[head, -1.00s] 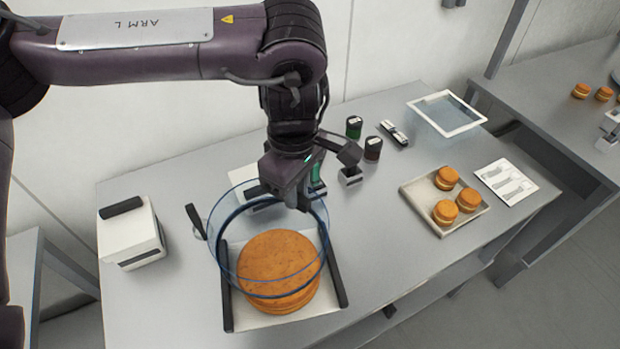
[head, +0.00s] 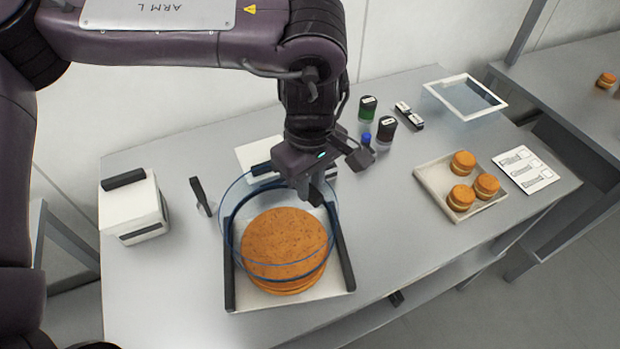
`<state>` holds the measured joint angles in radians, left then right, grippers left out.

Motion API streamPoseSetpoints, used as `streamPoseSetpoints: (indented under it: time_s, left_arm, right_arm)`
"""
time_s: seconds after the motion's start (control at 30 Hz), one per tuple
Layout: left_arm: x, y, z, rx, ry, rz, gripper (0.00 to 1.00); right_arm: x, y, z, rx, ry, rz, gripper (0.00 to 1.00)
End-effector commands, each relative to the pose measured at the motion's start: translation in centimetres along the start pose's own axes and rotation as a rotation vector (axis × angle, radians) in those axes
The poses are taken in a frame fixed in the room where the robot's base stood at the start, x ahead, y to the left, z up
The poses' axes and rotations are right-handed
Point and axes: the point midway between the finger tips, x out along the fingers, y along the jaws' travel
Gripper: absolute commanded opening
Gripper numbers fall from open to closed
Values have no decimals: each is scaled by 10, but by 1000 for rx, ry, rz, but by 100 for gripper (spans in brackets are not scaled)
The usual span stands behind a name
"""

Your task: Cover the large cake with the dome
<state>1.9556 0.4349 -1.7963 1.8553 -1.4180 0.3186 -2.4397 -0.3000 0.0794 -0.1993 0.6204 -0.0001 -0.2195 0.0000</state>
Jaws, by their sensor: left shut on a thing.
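The large cake (head: 285,248) is a round brown layered cake on a white tray (head: 246,299) with dark side handles. The clear dome (head: 228,222), with blue-tinted edges, is seen over the cake, its outline set slightly to the back left of it. My left gripper (head: 312,192) is shut on the dome at its top, above the back right of the cake. The fingers partly hide the grip. I cannot tell whether the dome's lower rim touches the tray. My right gripper is not in view.
A white box with a dark handle (head: 133,205) stands at left, with a dark-handled tool (head: 200,196) beside it. Jars (head: 367,108) stand behind. A tray (head: 436,185) of small filled cakes and a white card (head: 526,170) are at right. The front right table is clear.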

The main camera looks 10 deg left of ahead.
Motion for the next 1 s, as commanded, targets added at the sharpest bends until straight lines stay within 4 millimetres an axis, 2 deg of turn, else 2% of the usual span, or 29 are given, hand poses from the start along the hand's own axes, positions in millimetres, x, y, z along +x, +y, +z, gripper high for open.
streamPoseSetpoints:
  time_s: [0.03,0.4,1.0]
  left_arm:
    - [9,0,0,0,1,0,0]
    - [42,0,0,0,0,0,0]
    - [96,0,0,0,-1,-1,0]
  right_arm:
    - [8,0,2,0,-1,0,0]
    - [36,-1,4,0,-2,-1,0]
    - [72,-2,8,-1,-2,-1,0]
